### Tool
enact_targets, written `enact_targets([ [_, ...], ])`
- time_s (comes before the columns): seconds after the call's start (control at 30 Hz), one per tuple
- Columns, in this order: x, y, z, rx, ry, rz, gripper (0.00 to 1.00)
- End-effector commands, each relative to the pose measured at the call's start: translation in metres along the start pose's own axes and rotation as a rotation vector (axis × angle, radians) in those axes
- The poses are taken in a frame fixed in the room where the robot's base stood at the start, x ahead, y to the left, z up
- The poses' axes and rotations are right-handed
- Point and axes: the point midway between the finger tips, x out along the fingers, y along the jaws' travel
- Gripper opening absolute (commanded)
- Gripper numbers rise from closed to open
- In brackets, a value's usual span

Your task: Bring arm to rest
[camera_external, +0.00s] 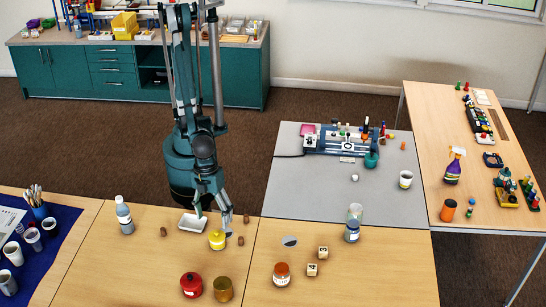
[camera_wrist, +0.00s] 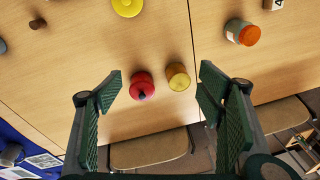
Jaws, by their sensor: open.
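My gripper (camera_external: 212,218) hangs over the near wooden table, beside a yellow lidded pot and a white tray (camera_external: 192,223). In the wrist view my gripper (camera_wrist: 158,105) is open, its green pads wide apart with nothing held. A red lidded pot (camera_wrist: 142,86) and a brown-gold pot (camera_wrist: 178,77) show between and beyond the pads, apart from them. The yellow pot (camera_external: 217,240) stands just below the gripper in the external view. Whether the fingers touch anything there is hard to tell.
A grey bottle (camera_external: 124,215) stands left. A blue mat (camera_external: 58,250) holds several cups. Bare wood lies between the jars.

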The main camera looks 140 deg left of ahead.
Motion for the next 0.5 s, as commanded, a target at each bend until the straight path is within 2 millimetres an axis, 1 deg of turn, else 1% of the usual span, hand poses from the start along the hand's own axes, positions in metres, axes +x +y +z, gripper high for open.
enact_targets([
  [0.03, -0.007, -0.001, 0.011, -0.024, 0.007, -0.008, 0.67],
  [0.3, -0.038, 0.0, 0.058, -0.147, 0.042, -0.045, 0.67],
  [0.5, -0.058, 0.003, 0.093, -0.239, 0.069, -0.073, 0.67],
])
